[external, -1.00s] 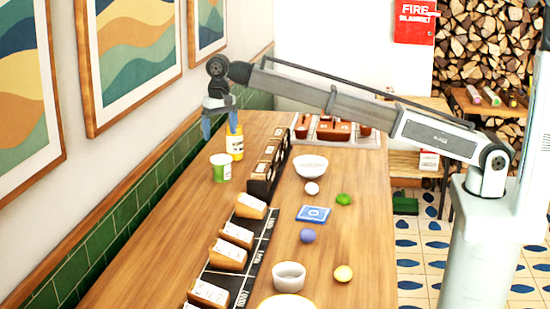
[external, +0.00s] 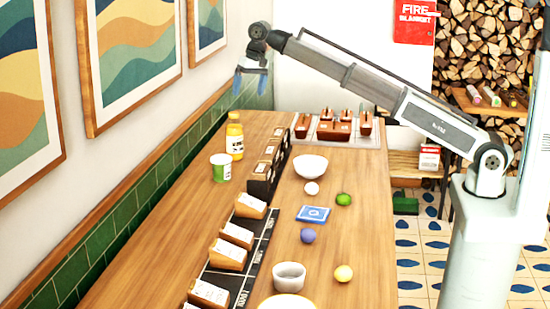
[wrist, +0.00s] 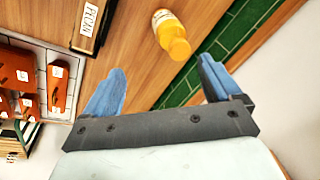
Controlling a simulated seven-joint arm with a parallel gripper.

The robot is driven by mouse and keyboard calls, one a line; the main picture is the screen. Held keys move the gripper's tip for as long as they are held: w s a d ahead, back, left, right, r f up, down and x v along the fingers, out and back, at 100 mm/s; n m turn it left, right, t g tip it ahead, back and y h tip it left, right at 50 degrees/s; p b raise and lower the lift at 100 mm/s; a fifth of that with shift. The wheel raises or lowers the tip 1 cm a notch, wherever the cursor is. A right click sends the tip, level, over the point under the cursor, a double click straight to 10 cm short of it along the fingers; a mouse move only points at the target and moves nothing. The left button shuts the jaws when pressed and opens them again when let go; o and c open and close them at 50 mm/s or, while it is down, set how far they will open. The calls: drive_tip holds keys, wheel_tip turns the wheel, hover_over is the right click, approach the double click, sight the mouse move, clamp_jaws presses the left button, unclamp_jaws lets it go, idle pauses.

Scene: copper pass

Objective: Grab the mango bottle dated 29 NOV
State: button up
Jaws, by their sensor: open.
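An orange-yellow bottle (external: 235,136) with a pale label stands upright on the wooden counter near the green-tiled wall. In the wrist view the bottle (wrist: 172,35) shows cap-first at the top, beyond and between my fingers. Its label print is too small to read, so the date cannot be told. My gripper (external: 250,84) is open and empty, in the air above and a little right of the bottle, pointing down. In the wrist view my gripper (wrist: 158,85) shows two blue fingers spread apart, not touching anything.
A white and green tub (external: 221,168) stands just in front of the bottle. A dark rack (external: 262,178) with labelled slots stands to its right. A tray of brown boxes (external: 360,140) is at the counter's far end. The counter behind the bottle is clear.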

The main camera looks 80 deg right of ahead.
sight(235, 113)
drive_tip(key=w+f+n, duration=0.1)
drive_tip(key=f+n, duration=0.1)
drive_tip(key=n, duration=0.1)
drive_tip(key=w+f+n+t, duration=0.1)
drive_tip(key=w+f+n, duration=0.1)
drive_tip(key=n, duration=0.1)
drive_tip(key=w+f+n+t, duration=0.1)
drive_tip(key=f+n, duration=0.1)
drive_tip(key=n, duration=0.2)
drive_tip(key=shift+w+a+f, duration=0.15)
drive_tip(key=shift+w+f, duration=0.1)
drive_tip(key=shift+f, duration=0.15)
drive_tip(key=shift+a+x, duration=0.15)
drive_tip(key=shift+x, duration=1.2)
drive_tip(key=shift+a+x, duration=0.1)
drive_tip(key=shift+x, duration=1.2)
drive_tip(key=shift+s+f, duration=0.1)
drive_tip(key=shift+s, duration=0.05)
clamp_jaws()
